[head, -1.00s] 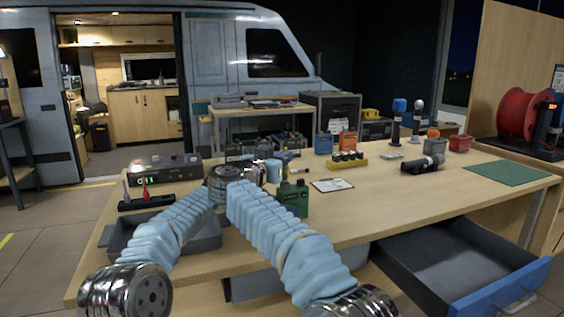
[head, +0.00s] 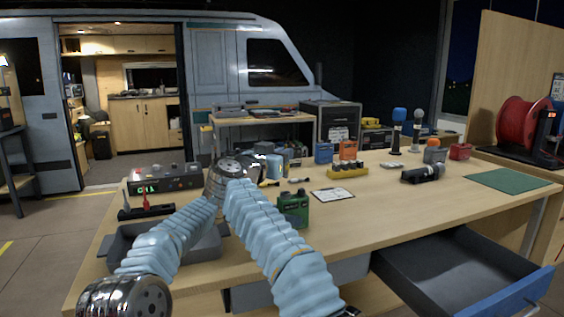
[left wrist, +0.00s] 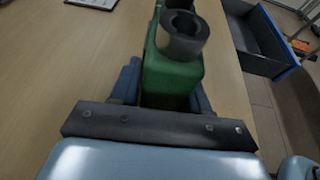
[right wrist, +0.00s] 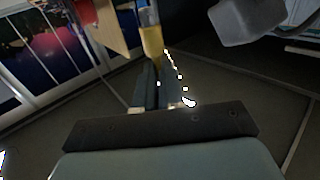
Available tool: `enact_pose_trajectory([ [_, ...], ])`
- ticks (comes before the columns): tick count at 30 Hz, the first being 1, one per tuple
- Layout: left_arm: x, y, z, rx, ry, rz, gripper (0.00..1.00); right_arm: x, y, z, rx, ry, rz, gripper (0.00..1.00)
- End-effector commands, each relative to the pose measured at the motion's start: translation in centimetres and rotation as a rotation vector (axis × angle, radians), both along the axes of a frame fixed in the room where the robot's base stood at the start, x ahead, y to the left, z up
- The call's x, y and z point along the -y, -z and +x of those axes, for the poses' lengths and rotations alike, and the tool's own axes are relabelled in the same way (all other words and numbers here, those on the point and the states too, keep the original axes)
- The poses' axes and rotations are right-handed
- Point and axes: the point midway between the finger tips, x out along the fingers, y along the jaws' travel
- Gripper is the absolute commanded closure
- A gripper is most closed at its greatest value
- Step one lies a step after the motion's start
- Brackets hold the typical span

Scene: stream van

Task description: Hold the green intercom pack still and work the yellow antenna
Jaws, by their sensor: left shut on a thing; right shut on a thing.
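The green intercom pack (head: 293,209) is upright at the table's front side, with dark knobs on top. In the left wrist view the pack (left wrist: 172,75) sits between the fingers of my left gripper (left wrist: 163,92), which is shut on it. In the head view that gripper is hidden behind my right sleeve. My right gripper (head: 274,164) is above and left of the pack. In the right wrist view its fingers (right wrist: 158,88) are shut on the yellow antenna (right wrist: 151,40).
A grey tray (head: 205,246) lies at the table's front left, by a dark stand (head: 146,212). A clipboard (head: 333,194) and a yellow rack (head: 347,174) lie right of the pack. An open drawer (head: 535,290) juts out at the lower right. The table's front right is clear.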

Motion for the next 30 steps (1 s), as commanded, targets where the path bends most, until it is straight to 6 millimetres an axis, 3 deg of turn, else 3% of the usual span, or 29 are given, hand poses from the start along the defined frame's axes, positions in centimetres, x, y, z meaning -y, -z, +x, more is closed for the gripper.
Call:
enact_pose_trajectory([
  [8, 0.0, 0.0, 0.0, 0.0, 0.0, 0.0, 0.88, 0.0, -0.1, 0.0, 0.0, 0.0, -0.001, 1.0],
  [9, 0.0, 0.0, 0.0, 0.0, 0.0, 0.0, 0.5, 0.0, -0.1, 0.0, 0.0, 0.0, -0.001, 1.0],
  [14, 0.0, 0.0, 0.0, 0.0, 0.0, 0.0, 0.25, 0.0, -0.1, 0.0, 0.0, 0.0, -0.001, 1.0],
  [24, -0.3, -0.2, -0.1, 0.0, -0.001, 0.0, 0.24, 0.0, -0.1, 0.0, 0.0, 0.0, -0.001, 1.0],
  [30, -3.2, -1.3, -1.4, 0.002, -0.004, 0.0, 0.24, 0.0, -0.1, 0.0, 0.0, 0.0, -0.001, 1.0],
])
